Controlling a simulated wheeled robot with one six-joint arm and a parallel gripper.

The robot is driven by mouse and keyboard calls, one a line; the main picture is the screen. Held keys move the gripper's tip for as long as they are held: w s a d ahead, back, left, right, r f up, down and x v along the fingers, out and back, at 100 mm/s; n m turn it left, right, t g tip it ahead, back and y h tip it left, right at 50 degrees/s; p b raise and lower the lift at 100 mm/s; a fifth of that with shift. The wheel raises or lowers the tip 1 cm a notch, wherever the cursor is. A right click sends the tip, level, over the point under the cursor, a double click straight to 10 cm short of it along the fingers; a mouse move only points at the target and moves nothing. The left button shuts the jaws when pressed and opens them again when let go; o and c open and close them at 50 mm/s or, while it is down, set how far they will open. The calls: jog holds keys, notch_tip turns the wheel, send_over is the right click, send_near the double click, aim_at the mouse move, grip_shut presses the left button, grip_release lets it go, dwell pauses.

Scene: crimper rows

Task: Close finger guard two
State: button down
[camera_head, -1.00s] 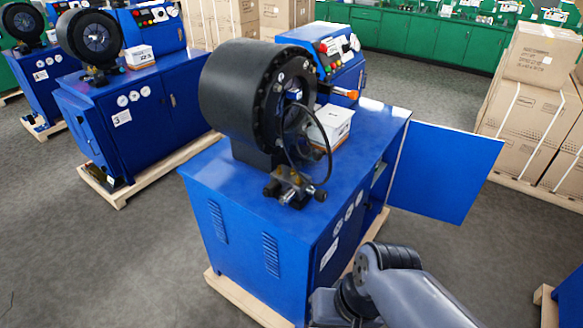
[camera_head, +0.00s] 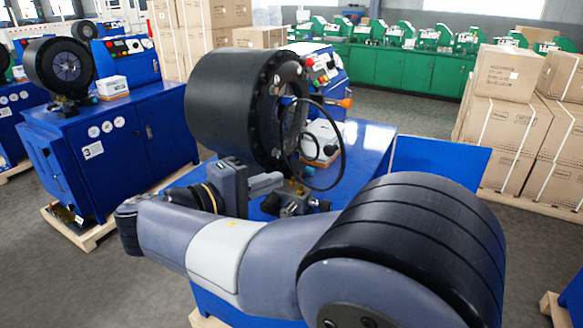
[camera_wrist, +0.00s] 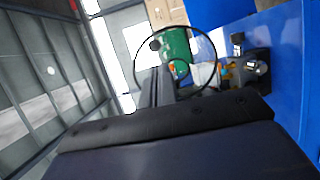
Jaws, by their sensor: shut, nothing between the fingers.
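The finger guard (camera_head: 344,150) is a thin black hoop on the near crimping machine, standing out from the face of its big black crimping head (camera_head: 232,108). The hoop looks swung away from the head's round opening. My gripper (camera_head: 280,183) is shut and empty, just below and left of the hoop, in front of the head. In the wrist view the guard (camera_wrist: 216,62) rings the tips of my gripper (camera_wrist: 160,75); I cannot tell whether they touch. My forearm hides much of the blue cabinet (camera_head: 362,150).
A brass-and-steel valve fitting (camera_head: 291,200) sits right under the hoop. A white box (camera_head: 322,137) lies behind it. The cabinet's blue door (camera_head: 440,163) stands open at right. Another crimper (camera_head: 60,70) stands at left; stacked cartons (camera_head: 500,125) are at right.

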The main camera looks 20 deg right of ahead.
jog(key=a, duration=0.1)
jog(key=p, duration=0.3)
send_near(327, 151)
jog(key=x, duration=0.6)
jog(key=shift+d+f, duration=0.1)
jog(key=shift+d, duration=0.3)
jog(key=shift+d+b, duration=0.1)
jog(key=shift+b, duration=0.2)
